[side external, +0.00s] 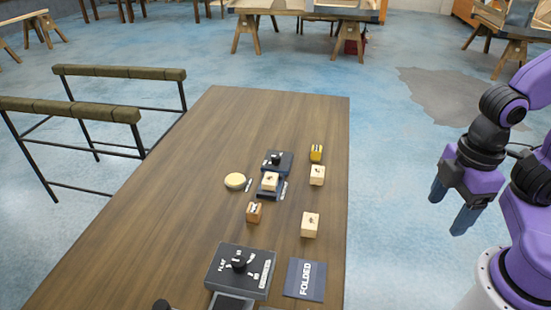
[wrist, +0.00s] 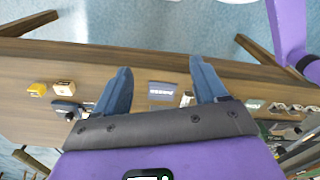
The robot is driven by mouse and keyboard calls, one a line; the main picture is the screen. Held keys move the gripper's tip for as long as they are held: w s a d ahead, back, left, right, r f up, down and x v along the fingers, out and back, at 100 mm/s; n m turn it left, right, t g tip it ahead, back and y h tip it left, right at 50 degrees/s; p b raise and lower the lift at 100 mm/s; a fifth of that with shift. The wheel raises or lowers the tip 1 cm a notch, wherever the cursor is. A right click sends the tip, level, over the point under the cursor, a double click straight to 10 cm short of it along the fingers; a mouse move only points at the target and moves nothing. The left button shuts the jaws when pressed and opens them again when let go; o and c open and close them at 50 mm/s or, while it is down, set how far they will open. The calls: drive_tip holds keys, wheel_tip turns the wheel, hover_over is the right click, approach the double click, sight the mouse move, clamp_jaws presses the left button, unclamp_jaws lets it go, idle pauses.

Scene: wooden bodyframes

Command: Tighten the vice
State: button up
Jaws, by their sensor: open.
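A small dark fixture with a black knob (side external: 277,158) sits mid-table in the side view, with a wooden block (side external: 269,181) at its near side. It may be the vice, but it is too small to be sure. A larger dark panel (side external: 225,262) with a black knob (side external: 238,262) and white lettering lies nearer the camera. My gripper (side external: 452,207) is open and empty, off the table's right side and well apart from both. In the wrist view its two blue fingers (wrist: 160,75) are spread, with the table beyond them.
The wooden table (side external: 150,220) holds several small blocks (side external: 310,224), a round yellowish disc (side external: 235,181) and a dark card marked FOLDED (side external: 305,279). The table's far end and left side are clear. Metal-legged trestles (side external: 90,110) stand left of it.

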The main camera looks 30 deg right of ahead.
sight(277, 157)
drive_tip(key=shift+w, duration=0.1)
drive_tip(key=shift+c, duration=1.3)
drive_tip(key=w+d+f+n+t+h, duration=0.15)
drive_tip(key=w+n+t+h, duration=0.3)
drive_tip(key=w, duration=0.75)
drive_tip(key=w+d+f+n+t+h, duration=0.1)
drive_tip(key=w+d+n+t+h, duration=0.35)
drive_tip(key=w, duration=0.65)
drive_tip(key=w+a+f+n+t+y, duration=0.4)
drive_tip(key=w+a+f+n+y, duration=0.6)
drive_tip(key=n, duration=0.4)
drive_tip(key=shift+h, duration=0.7)
drive_tip(key=x, duration=1.8)
drive_tip(key=shift+w, duration=0.15)
drive_tip(key=shift+a, duration=0.1)
drive_tip(key=c, duration=1)
